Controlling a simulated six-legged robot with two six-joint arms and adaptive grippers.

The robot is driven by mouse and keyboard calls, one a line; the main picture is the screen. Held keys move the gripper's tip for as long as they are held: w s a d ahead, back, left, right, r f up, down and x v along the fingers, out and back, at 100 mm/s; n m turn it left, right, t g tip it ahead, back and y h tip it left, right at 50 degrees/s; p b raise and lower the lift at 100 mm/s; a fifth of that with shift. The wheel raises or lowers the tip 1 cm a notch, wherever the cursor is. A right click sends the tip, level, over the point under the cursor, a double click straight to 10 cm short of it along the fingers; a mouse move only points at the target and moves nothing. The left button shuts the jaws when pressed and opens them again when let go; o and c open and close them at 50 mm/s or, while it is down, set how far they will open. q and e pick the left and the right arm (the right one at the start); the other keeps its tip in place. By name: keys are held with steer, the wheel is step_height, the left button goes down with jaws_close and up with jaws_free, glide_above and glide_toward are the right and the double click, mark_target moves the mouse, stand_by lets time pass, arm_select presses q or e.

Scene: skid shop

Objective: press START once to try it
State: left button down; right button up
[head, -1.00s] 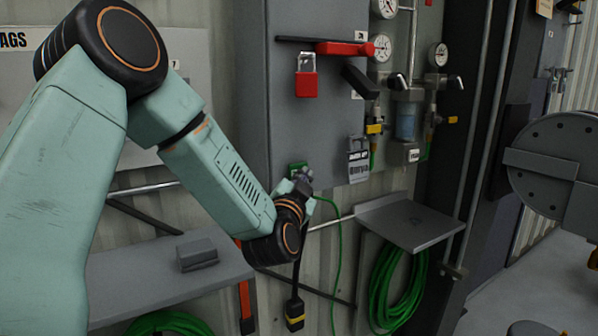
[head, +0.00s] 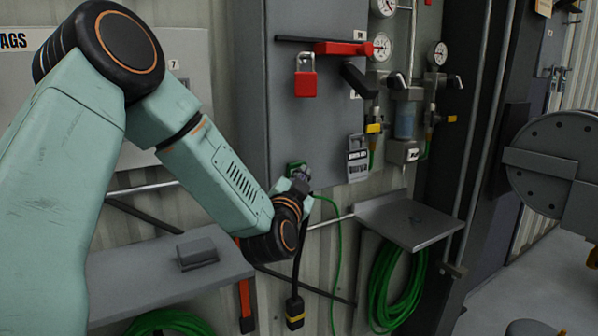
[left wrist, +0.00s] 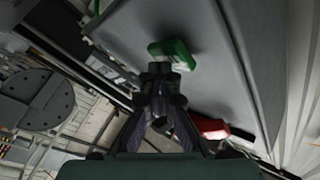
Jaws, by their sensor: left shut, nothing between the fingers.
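The green START control (head: 296,166) is low on the front of the grey cabinet; its label is not readable. My left gripper (head: 302,176) is shut and empty right in front of it, partly covering it in the head view. In the left wrist view the green block (left wrist: 172,52) lies just beyond the closed fingertips (left wrist: 158,70). I cannot tell whether the tips touch it. My right gripper is not in view.
A red padlock (head: 306,80) and a red lever (head: 342,48) are higher on the cabinet (head: 310,125). A tag (head: 358,160) hangs at its right. A small grey shelf (head: 405,222) and coiled green hose (head: 398,285) are to the right, a bench (head: 150,285) to the left.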

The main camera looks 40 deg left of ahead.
arm_select(q)
steer(key=shift+w+a, duration=0.1)
steer(key=shift+a, duration=0.15)
steer(key=shift+d, duration=0.1)
stand_by(0.3)
steer(key=shift+s+d+f, duration=0.1)
steer(key=shift+s+d, duration=0.25)
steer(key=shift+d, duration=0.45)
steer(key=shift+s+d+b, duration=0.2)
steer(key=shift+s+d, duration=0.1)
steer(key=shift+d, duration=0.45)
steer(key=shift+s+d+b, duration=0.2)
steer(key=shift+s+d, duration=0.15)
steer(key=shift+d, duration=0.4)
steer(key=shift+s+d+b, duration=0.2)
steer(key=shift+s+d, duration=0.1)
steer(key=shift+d, duration=0.45)
